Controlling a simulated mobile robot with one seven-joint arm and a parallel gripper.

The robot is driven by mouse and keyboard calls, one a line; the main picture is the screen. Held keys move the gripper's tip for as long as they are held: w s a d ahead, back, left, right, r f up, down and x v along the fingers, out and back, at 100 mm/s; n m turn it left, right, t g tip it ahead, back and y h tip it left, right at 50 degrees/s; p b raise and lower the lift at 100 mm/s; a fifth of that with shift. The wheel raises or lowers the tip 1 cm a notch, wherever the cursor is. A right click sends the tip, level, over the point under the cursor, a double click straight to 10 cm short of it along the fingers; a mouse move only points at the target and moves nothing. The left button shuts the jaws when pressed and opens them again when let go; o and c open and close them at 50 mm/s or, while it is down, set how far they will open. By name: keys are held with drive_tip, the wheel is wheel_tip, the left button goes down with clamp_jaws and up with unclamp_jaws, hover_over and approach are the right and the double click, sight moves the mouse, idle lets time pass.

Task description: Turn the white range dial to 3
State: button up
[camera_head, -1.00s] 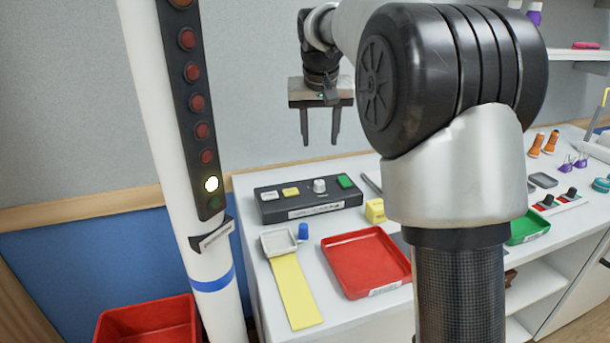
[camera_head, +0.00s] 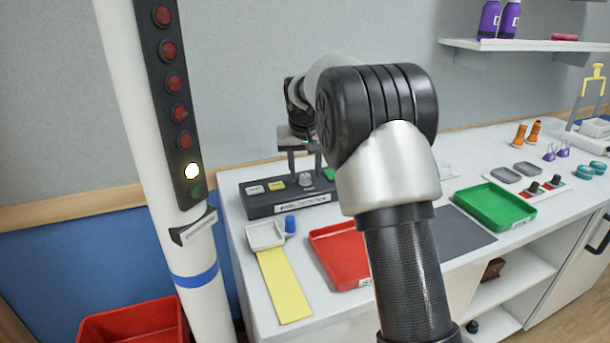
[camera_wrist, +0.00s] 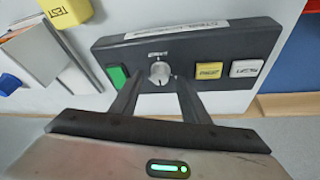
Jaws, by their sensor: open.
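The white range dial (camera_wrist: 160,73) sits on the dark control box (camera_wrist: 220,50), between a green button and a yellow button. In the head view the dial (camera_head: 306,180) shows on top of the box (camera_head: 262,208), below my fingers. My gripper (camera_head: 304,174) is open. In the wrist view its two fingers (camera_wrist: 156,82) reach toward the dial, one on each side, with a gap between them. I cannot tell whether they touch it. The dial's markings are too small to read.
A green button (camera_wrist: 118,76), a yellow button (camera_wrist: 209,70) and a white button (camera_wrist: 246,68) flank the dial. A lamp column (camera_head: 181,170) stands left, one lamp lit. A red tray (camera_head: 338,252), yellow strip (camera_head: 284,284), blue cap (camera_head: 290,223) and green tray (camera_head: 495,205) are on the table.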

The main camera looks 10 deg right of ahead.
drive_tip(key=shift+w+f, duration=0.25)
drive_tip(key=shift+f, duration=0.35)
drive_tip(key=shift+d, duration=0.1)
drive_tip(key=c, duration=1.1)
drive_tip(key=shift+o, duration=0.2)
